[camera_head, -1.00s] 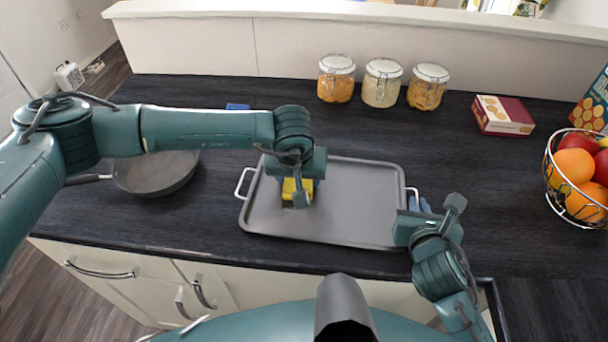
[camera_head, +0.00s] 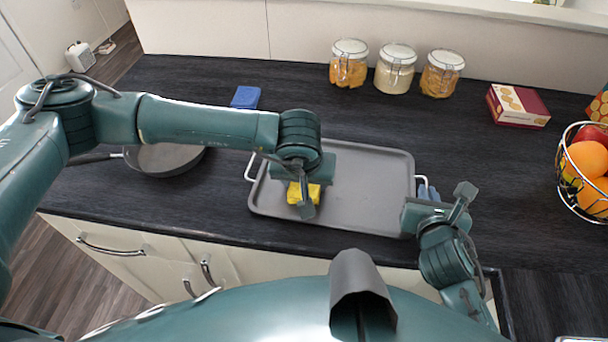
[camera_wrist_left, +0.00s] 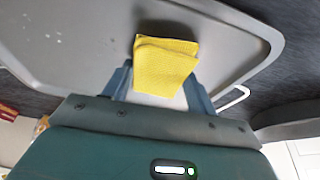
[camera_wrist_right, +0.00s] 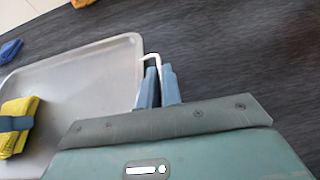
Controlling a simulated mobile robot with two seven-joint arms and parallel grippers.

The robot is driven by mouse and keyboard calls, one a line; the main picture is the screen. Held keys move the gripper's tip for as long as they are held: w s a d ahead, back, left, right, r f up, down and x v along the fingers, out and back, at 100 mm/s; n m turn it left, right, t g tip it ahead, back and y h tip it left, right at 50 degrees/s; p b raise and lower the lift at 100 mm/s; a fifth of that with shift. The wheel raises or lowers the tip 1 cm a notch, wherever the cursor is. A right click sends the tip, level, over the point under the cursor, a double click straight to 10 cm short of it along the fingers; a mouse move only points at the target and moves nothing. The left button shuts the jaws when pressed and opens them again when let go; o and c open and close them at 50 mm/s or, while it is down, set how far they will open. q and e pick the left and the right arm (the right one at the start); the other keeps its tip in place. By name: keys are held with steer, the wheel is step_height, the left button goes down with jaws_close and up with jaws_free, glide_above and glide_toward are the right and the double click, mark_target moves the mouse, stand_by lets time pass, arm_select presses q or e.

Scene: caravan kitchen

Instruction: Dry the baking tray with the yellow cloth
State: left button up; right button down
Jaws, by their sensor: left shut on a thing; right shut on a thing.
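The grey baking tray (camera_head: 365,185) lies flat on the dark worktop, with a white wire handle at each short end. The folded yellow cloth (camera_head: 313,192) is at the tray's left part, and it fills the space between the fingers in the left wrist view (camera_wrist_left: 165,68). My left gripper (camera_head: 304,194) is shut on the cloth, low over the tray; whether the cloth presses on the surface is hard to tell. My right gripper (camera_wrist_right: 158,86) is shut on the tray's right handle (camera_wrist_right: 151,58), beside the tray's right end.
A dark pan (camera_head: 165,157) stands left of the tray, partly under my left arm. A blue folded cloth or sponge (camera_head: 246,97) lies behind. Several jars (camera_head: 394,70), a red box (camera_head: 518,105) and a wire fruit basket (camera_head: 562,180) stand at the back and right. Worktop behind the tray is clear.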

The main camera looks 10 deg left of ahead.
mark_target(333, 199)
arm_select(q)
steer(key=shift+s+d, duration=0.45)
steer(key=shift+d, duration=0.55)
steer(key=shift+s+d, duration=0.5)
steer(key=shift+d, duration=0.45)
steer(key=shift+s+d, duration=0.45)
steer(key=shift+d, duration=0.55)
steer(key=shift+w+d, duration=0.35)
steer(key=shift+d, duration=0.65)
steer(key=shift+w+d, duration=0.35)
steer(key=shift+d, duration=0.7)
steer(key=shift+w+d, duration=0.35)
steer(key=shift+d, duration=0.8)
